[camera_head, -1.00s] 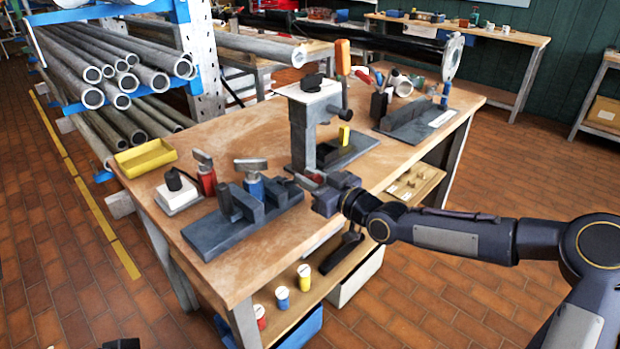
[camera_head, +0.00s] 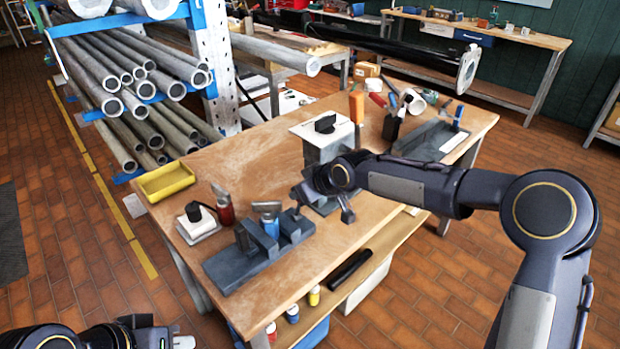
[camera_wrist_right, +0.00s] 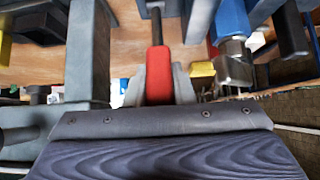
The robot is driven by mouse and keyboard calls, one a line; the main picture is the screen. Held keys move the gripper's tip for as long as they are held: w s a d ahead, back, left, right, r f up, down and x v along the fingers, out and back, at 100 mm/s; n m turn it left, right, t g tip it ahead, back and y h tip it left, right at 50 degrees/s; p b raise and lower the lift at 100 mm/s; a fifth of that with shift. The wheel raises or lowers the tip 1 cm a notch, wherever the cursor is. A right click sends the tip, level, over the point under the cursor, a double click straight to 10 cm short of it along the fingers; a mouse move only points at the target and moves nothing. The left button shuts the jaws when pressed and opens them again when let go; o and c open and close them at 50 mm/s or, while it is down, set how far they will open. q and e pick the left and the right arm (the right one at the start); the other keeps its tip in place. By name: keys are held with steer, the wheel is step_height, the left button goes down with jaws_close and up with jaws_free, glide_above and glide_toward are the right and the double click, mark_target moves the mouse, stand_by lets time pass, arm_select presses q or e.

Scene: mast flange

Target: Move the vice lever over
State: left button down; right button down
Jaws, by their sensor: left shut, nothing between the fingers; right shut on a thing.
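The vice (camera_head: 235,270), a dark grey block with upright jaws, sits on the front left of the wooden bench. In the right wrist view a lever with a red grip (camera_wrist_right: 158,75) and a dark rod runs up and away from me. My right gripper (camera_wrist_right: 158,92) is shut on that red grip, one finger on each side. In the head view my right gripper (camera_head: 302,192) is just right of the vice, and my arm hides the lever. My left gripper (camera_head: 176,341) is shut and empty at the bottom left, away from the bench.
A yellow tray (camera_head: 165,181) lies on the bench's left corner. A grey post fixture (camera_head: 322,150) stands behind my right gripper. A pipe rack (camera_head: 130,85) is at the left. Floor in front is clear.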

steer(key=w+a+g+h+p, duration=0.1)
steer(key=p, duration=0.3)
steer(key=shift+w+a+r+g+h, duration=0.35)
steer(key=shift+r+g+h, duration=0.05)
steer(key=shift+w+a+f+g+h+p, duration=0.2)
steer(key=shift+w+a+g+h+p, duration=0.1)
steer(key=shift+p, duration=0.65)
steer(key=c, duration=1.2)
jaws_free()
steer(key=shift+f, duration=0.1)
steer(key=shift+c, duration=0.2)
steer(key=shift+b+v, duration=0.85)
steer(key=shift+v, duration=3.1)
